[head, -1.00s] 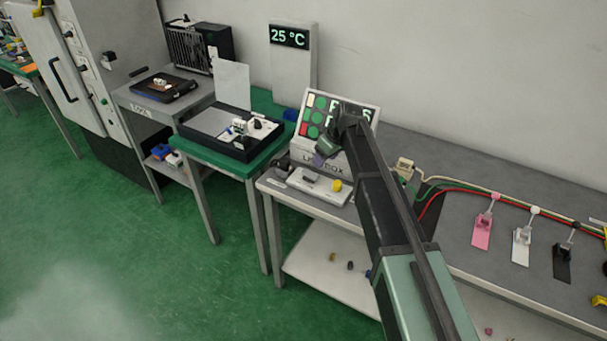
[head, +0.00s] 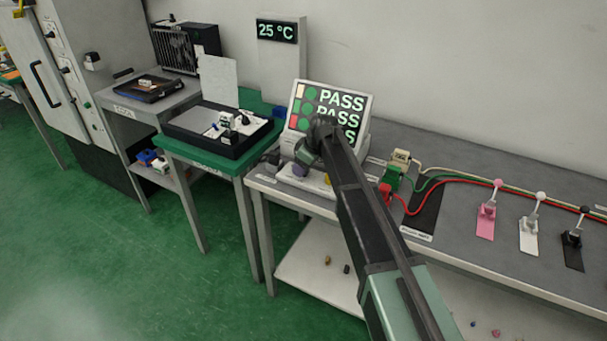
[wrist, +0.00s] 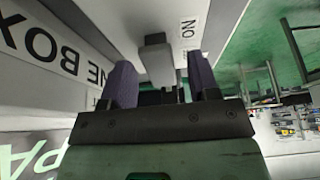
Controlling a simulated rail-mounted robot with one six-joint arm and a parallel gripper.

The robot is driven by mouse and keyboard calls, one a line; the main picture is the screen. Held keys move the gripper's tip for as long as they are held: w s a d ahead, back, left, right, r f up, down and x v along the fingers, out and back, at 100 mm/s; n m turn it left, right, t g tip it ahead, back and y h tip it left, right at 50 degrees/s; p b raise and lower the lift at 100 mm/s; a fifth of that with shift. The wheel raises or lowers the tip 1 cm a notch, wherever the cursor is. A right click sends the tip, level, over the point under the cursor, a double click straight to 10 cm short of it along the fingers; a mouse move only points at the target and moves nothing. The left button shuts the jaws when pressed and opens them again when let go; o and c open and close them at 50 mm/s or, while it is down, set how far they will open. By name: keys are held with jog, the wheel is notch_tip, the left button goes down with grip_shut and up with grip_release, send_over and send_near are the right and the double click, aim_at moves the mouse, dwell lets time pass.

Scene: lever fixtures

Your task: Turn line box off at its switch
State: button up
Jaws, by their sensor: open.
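The line box (head: 362,103) stands on the grey bench, its tilted screen showing green PASS lines. My arm covers part of its front and base. In the wrist view its BOX lettering (wrist: 40,45) appears turned over at the left. A grey switch lever (wrist: 156,62) stands out from the pale base, beside a label (wrist: 189,27) that seems to read ON, rotated. My gripper (wrist: 163,72) is open, its two purple fingers on either side of the lever; contact cannot be told.
Right of the box are cream, green and red plugs (head: 392,175) with cables, and pink, white and black levers (head: 530,228). A green table (head: 205,163) with a black tray stands to the left. The floor in front is open.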

jog(key=shift+r, duration=0.1)
jog(key=shift+c, duration=0.3)
jog(key=c, duration=0.9)
jog(key=shift+o, duration=0.2)
jog(key=shift+w+a+r+h+p, duration=0.2)
jog(key=shift+r+h+p, duration=0.1)
jog(key=shift+h+p, duration=0.3)
jog(key=g+h, duration=0.1)
jog(key=h, duration=0.1)
jog(key=shift+w+a+f+g+h, duration=0.15)
jog(key=shift+a+g+h, duration=0.15)
jog(key=shift+g, duration=0.1)
jog(key=shift+d+h, duration=0.1)
jog(key=shift+h, duration=0.3)
jog(key=o, duration=0.9)
